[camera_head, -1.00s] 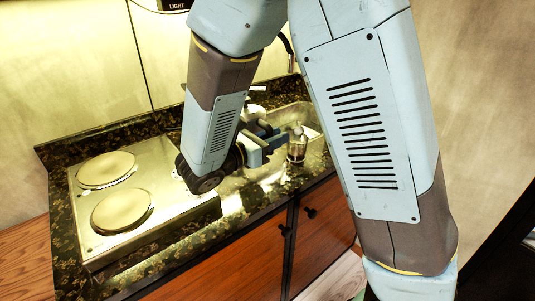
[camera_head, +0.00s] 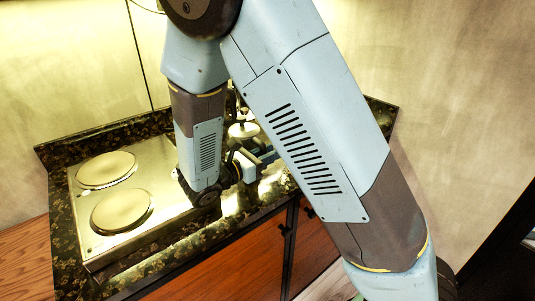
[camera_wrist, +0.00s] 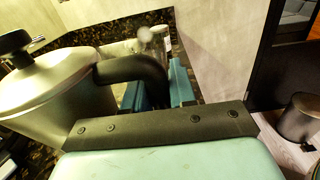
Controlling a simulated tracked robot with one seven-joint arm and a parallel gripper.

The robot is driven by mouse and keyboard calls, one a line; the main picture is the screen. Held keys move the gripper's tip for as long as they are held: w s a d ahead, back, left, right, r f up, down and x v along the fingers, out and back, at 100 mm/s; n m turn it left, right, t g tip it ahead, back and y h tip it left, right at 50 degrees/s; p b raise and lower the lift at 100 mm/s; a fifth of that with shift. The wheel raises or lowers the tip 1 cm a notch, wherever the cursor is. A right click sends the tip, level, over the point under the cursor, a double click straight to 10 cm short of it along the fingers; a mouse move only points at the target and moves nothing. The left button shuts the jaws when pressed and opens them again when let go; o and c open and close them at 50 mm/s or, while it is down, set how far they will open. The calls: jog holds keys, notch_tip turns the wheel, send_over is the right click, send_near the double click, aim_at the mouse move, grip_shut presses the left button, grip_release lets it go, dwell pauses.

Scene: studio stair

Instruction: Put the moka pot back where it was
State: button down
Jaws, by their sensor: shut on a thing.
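The moka pot (camera_wrist: 50,95) fills the left of the wrist view, a silvery body with a flat lid, black knob and curved black handle. Its pale lid seems to show in the head view (camera_head: 243,130), on the wall side of my gripper (camera_head: 265,155). In the wrist view my gripper (camera_wrist: 157,92) has its two blue fingers shut on the black handle. The pot looks near upright. Its base is hidden, so I cannot tell whether it touches the counter. My arm covers part of the counter in the head view.
A steel hob with two round plates (camera_head: 106,170) (camera_head: 121,209) lies left on the dark speckled counter (camera_head: 62,210). A small glass-and-metal jar (camera_wrist: 156,42) stands beyond the fingers. A cylindrical bin (camera_wrist: 300,120) is on the floor at right. Wooden cabinet doors (camera_head: 250,255) face the front.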

jog(key=c, duration=0.9)
grip_release()
jog(key=shift+f, duration=0.1)
jog(key=shift+s, duration=0.1)
jog(key=v, duration=1.2)
